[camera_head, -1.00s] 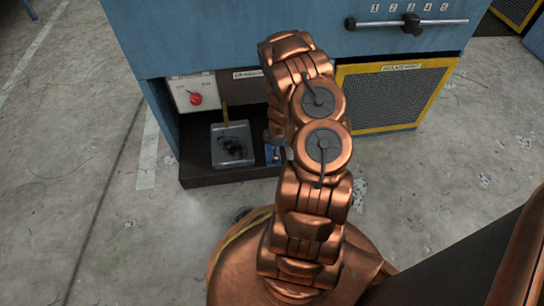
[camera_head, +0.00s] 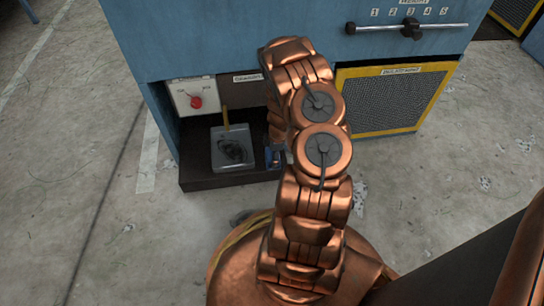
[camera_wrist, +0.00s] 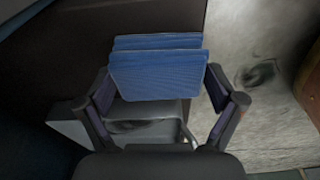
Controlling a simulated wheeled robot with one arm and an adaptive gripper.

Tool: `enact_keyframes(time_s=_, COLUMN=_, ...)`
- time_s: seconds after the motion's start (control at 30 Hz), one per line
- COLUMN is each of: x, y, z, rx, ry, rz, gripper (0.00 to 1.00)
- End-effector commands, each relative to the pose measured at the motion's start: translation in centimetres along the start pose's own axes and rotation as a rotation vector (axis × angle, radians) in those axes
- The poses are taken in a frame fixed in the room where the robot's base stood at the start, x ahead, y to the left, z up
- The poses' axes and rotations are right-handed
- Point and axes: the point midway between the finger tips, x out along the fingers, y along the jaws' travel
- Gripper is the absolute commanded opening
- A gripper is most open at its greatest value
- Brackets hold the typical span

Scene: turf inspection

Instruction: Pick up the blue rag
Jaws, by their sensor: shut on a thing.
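The blue rag (camera_wrist: 158,72) looks like a folded, flat-layered pad in the wrist view. It sits between the two fingers of my gripper (camera_wrist: 157,88), which is shut on it. In the head view my arm hides most of the gripper, and only a small patch of blue (camera_head: 275,157) shows beside the arm, at the right end of the dark shelf. I cannot tell whether the rag still touches the shelf.
A grey tray (camera_head: 219,162) with a dark patch stands on the low dark shelf (camera_head: 215,181) of the blue cabinet (camera_head: 240,38). A red knob (camera_head: 196,102) is behind it. A yellow-framed mesh panel (camera_head: 392,102) is to the right. The concrete floor in front is largely clear.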

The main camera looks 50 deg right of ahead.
Motion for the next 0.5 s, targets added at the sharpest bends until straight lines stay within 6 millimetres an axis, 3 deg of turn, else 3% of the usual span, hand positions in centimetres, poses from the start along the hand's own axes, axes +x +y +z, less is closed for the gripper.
enact_keyframes(time_s=0.37, x=-3.8, y=0.0, z=-0.6, rx=-0.002, ry=0.0, rz=0.0, gripper=0.58)
enact_keyframes(time_s=0.5, x=-3.4, y=-1.0, z=-0.5, rx=0.004, ry=0.004, rz=0.0, gripper=0.58)
